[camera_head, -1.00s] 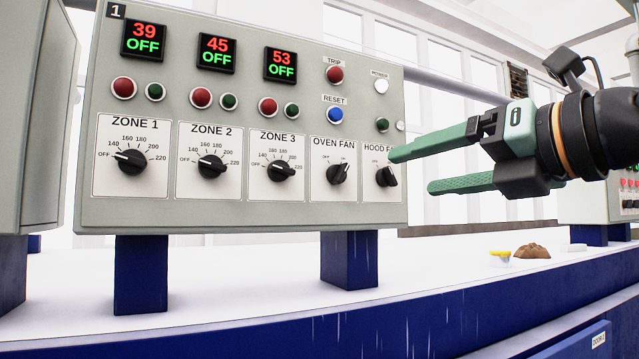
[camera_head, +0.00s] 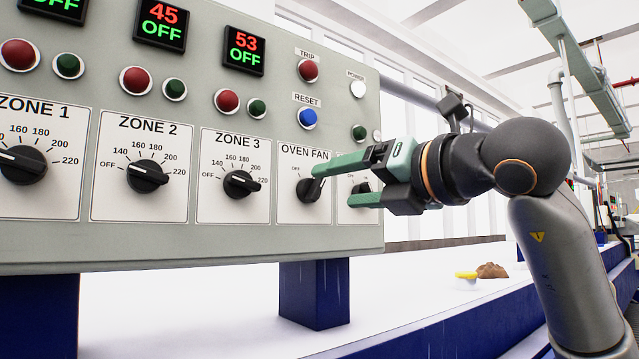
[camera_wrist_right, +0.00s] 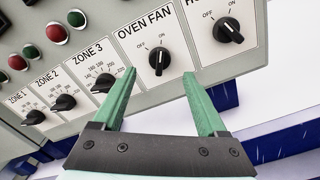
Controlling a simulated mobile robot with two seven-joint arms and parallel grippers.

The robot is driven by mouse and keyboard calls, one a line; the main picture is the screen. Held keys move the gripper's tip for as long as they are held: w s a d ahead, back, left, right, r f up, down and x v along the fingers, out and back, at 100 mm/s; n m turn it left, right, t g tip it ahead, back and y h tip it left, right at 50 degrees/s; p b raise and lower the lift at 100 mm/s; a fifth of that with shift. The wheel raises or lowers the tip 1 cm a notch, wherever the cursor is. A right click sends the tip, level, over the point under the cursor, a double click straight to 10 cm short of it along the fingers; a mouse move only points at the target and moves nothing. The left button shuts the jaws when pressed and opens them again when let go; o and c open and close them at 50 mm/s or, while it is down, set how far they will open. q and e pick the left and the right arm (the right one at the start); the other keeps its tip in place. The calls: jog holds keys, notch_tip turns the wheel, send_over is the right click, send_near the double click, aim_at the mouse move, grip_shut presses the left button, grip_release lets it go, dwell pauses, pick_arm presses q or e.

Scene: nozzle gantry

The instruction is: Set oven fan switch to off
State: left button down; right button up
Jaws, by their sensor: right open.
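The oven fan switch (camera_head: 309,190) is a black rotary knob on a white plate, low on the grey control panel (camera_head: 190,238). It also shows in the right wrist view (camera_wrist_right: 159,61), with its pointer toward ON. My right gripper (camera_head: 332,184) is open and empty. In the head view its upper finger overlaps the knob's right side and hides the ON label. In the right wrist view the knob lies between and just beyond the two fingertips (camera_wrist_right: 160,75), with no clear contact. My left gripper is out of view.
The hood fan knob (camera_wrist_right: 229,31) is just right of the oven fan; my fingers partly cover it in the head view. The zone 3 knob (camera_head: 241,184) is to the left. Red, green and blue buttons sit above. A white bench top (camera_head: 400,290) lies below.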

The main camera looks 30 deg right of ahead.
aim_at(319, 190)
jog(key=w, duration=0.2)
jog(key=w+p, duration=0.1)
jog(key=w, duration=0.2)
jog(key=shift+w+a, duration=0.2)
jog(key=shift+w, duration=0.15)
grip_shut()
